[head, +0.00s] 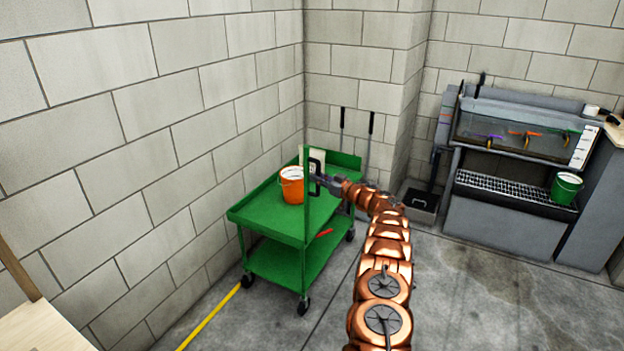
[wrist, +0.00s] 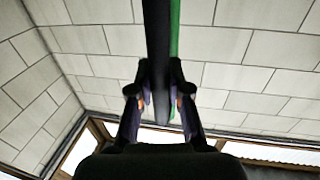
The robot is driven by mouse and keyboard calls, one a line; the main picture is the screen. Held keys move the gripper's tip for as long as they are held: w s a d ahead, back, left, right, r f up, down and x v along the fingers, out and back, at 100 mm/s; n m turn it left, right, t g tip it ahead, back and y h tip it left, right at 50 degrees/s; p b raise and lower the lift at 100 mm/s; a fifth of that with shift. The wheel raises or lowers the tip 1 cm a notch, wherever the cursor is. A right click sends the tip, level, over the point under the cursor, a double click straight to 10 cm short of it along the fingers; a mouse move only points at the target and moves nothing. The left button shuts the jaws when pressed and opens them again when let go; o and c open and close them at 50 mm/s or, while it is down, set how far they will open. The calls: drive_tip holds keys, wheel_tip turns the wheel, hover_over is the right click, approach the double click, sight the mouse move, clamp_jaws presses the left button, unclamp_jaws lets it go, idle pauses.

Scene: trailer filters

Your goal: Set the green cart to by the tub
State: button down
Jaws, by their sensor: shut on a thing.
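The green cart (head: 268,216) stands on its casters near the left block wall, close to the corner. It has a top tray and a lower shelf (head: 290,265). My gripper (head: 318,178) is shut on the cart's dark upright handle at its right side. In the wrist view, my gripper (wrist: 160,100) has its two fingers on either side of the dark handle bar (wrist: 157,40), with a green edge behind it. The tub (head: 512,130) appears to be the grey-framed clear tank at the right, with coloured items in it.
An orange bucket (head: 292,184) and a pale item (head: 317,158) are on the cart's top, and a red item (head: 324,232) is on the lower shelf. A dark bin (head: 420,204) stands by the pillar. Open concrete floor (head: 480,300) lies at the right.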

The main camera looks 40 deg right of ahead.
drive_tip(key=shift+w+d, duration=0.15)
drive_tip(key=shift+d, duration=0.15)
drive_tip(key=shift+r, duration=0.1)
drive_tip(key=c, duration=1.1)
unclamp_jaws()
drive_tip(key=shift+d, duration=0.1)
drive_tip(key=s+d, duration=0.2)
drive_tip(key=s, duration=0.9)
drive_tip(key=shift+s+d, duration=0.2)
drive_tip(key=shift+s, duration=0.2)
